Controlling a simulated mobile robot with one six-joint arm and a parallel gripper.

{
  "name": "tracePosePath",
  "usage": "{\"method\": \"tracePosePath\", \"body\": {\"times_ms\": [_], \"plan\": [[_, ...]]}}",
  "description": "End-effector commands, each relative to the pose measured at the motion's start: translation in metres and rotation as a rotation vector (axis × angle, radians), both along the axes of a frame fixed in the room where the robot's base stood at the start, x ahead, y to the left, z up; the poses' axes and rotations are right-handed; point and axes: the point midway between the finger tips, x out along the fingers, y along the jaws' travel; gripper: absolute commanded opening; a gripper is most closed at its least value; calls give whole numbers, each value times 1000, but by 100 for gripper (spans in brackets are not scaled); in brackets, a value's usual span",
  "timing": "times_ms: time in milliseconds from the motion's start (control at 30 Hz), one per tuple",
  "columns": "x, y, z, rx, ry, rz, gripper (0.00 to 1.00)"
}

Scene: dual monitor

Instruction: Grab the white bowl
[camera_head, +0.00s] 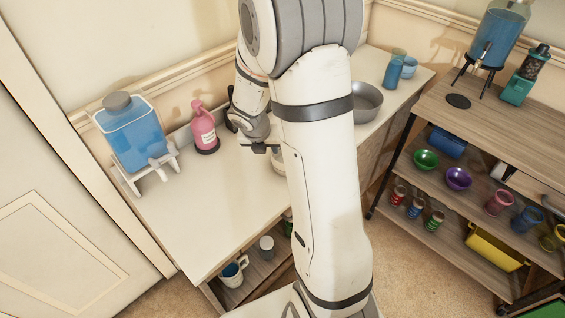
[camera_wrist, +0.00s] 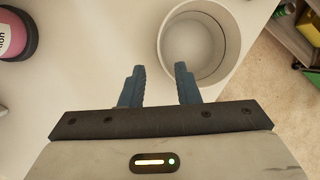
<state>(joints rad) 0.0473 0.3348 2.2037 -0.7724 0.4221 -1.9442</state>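The white bowl (camera_wrist: 205,40) shows in the wrist view at the upper right of centre, empty and upright on the white counter. My gripper (camera_wrist: 155,73) is open in the wrist view, with its two blue-grey fingers apart. The right finger overlaps the bowl's near rim in the picture; I cannot tell whether it touches. The left finger is to the left of the bowl. In the head view the bowl (camera_head: 278,164) is mostly hidden behind my arm, and my gripper there is small and partly hidden.
A pink bottle (camera_head: 204,128) and a blue dispenser (camera_head: 134,131) stand on the counter (camera_head: 205,210) to the left. A grey metal bowl (camera_head: 367,102) and blue cups (camera_head: 394,70) are farther back. A shelf unit (camera_head: 440,115) stands at the right. The counter's front-left is clear.

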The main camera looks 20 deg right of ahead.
Motion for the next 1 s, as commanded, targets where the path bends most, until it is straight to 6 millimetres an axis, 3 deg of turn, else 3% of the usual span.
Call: {"method": "tracePosePath", "body": {"times_ms": [500,733,1000], "plan": [[18,-25,-57,1,2,-8,29],[19,-26,-57,2,-1,-8,29],[19,-26,-57,2,0,-9,8]]}}
